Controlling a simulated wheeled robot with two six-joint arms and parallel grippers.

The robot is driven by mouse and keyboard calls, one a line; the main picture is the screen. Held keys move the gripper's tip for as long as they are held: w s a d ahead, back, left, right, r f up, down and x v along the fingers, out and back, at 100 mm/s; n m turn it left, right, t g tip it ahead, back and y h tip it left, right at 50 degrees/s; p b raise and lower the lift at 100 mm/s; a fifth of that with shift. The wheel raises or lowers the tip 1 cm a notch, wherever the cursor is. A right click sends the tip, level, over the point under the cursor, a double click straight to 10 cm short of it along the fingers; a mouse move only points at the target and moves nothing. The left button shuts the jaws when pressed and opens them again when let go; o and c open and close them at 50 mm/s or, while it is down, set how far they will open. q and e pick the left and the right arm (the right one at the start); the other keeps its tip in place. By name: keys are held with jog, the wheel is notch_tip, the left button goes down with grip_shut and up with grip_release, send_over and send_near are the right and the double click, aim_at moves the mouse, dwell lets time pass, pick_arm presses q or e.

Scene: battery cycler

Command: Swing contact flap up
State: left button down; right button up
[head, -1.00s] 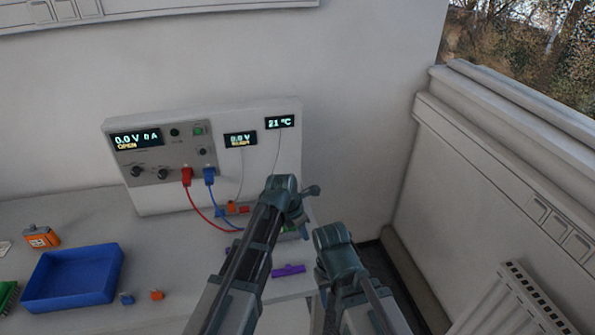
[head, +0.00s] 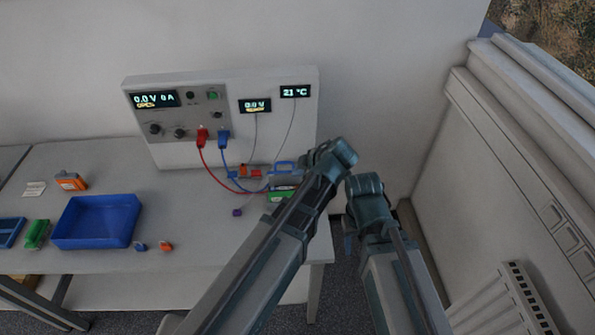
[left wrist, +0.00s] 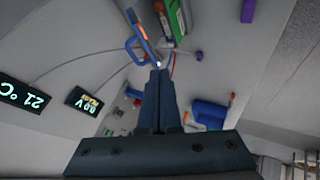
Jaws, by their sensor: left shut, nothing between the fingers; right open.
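The contact flap looks like a blue open frame (head: 285,167) behind the green holder (head: 281,194), below the small displays. In the left wrist view the blue frame (left wrist: 135,42) stands out above and left of my fingertips. The green and grey holder (left wrist: 174,18) is at the top there. My left gripper (left wrist: 158,70) is shut and empty, its tips close to the frame's lower end. I cannot tell whether they touch. My right gripper (head: 350,228) is open beside the bench's right end, its fingers mostly hidden by the wrist.
The cycler panel (head: 235,145) stands behind, with red (head: 202,136) and blue (head: 224,138) plugs and leads running to the holder. A blue tray (head: 97,240) sits left on the bench. A small purple block (head: 237,212) lies left of the holder.

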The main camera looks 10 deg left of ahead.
pick_arm(q)
jog(key=shift+w+a+f+b, duration=0.65)
jog(key=shift+w+a+f, duration=0.2)
jog(key=shift+w, duration=0.25)
jog(key=shift+w+a+f+b, duration=0.7)
jog(key=shift+w+a+f, duration=0.15)
jog(key=shift+w, duration=0.3)
jog(key=shift+w+a+f+b, duration=0.65)
jog(key=shift+w+a+f, duration=0.2)
jog(key=shift+w, duration=0.25)
